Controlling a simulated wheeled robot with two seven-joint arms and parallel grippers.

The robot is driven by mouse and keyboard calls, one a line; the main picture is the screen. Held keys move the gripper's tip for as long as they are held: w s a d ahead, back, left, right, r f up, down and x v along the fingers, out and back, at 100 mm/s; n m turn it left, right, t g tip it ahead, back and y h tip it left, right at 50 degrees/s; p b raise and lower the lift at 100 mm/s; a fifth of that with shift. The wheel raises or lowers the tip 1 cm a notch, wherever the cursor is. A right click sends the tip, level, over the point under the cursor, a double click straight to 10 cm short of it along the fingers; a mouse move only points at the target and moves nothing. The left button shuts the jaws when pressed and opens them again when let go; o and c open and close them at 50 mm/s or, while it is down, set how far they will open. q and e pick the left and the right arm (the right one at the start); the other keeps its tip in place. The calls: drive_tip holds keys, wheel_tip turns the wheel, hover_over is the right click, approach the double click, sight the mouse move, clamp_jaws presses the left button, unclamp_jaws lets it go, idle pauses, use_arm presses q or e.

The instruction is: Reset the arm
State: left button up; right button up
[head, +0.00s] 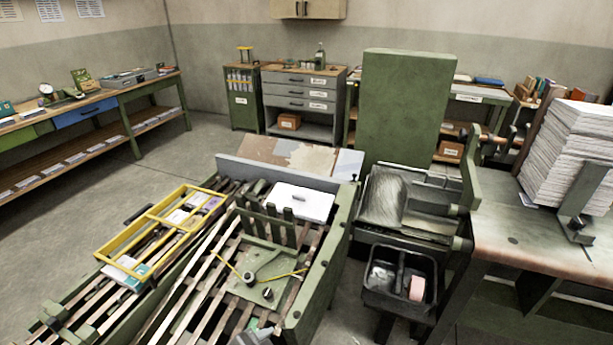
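No arm of mine shows clearly in the head view, and neither gripper can be made out. A small grey part (252,338) is cut off by the bottom edge, and I cannot tell what it is. Below me is a green slatted bench (318,262). A green plate with a crank (262,272) and upright prongs sits on it. A white block (302,203) lies behind the prongs. A yellow frame (116,246) lies on the slats at the left, with small packets inside.
A black bin (400,280) with a pink block hangs right of the bench. A wooden-topped table (520,240) holds a tall paper stack (572,150). A tall green panel (403,105) stands behind. Free floor (190,168) lies at the left, before a side workbench (95,100).

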use_arm(q)
drive_tip(key=s+a+f+n+g+y, duration=0.2)
drive_tip(key=s+a+f+n+y, duration=0.15)
drive_tip(key=s+a, duration=0.5)
drive_tip(key=s+a+f+n+g+y, duration=0.25)
drive_tip(key=s+a+n, duration=0.25)
drive_tip(key=s+a, duration=0.3)
wheel_tip(320, 180, down, 30)
drive_tip(key=a+f+g+b, duration=0.1)
drive_tip(key=a+g+b, duration=0.1)
drive_tip(key=b, duration=0.3)
drive_tip(key=s+a+f+b, duration=0.1)
drive_tip(key=s+f+b, duration=0.1)
drive_tip(key=s+f, duration=0.6)
drive_tip(key=s+a+f+b, duration=0.1)
drive_tip(key=s+a+f, duration=0.1)
drive_tip(key=s+f, duration=0.6)
wheel_tip(320, 180, down, 4)
drive_tip(key=shift+a+f+g+h+b, duration=0.1)
drive_tip(key=shift+a+g+h+b, duration=0.2)
drive_tip(key=shift+g+b, duration=0.1)
drive_tip(key=shift+s+m, duration=0.1)
drive_tip(key=shift+m, duration=0.15)
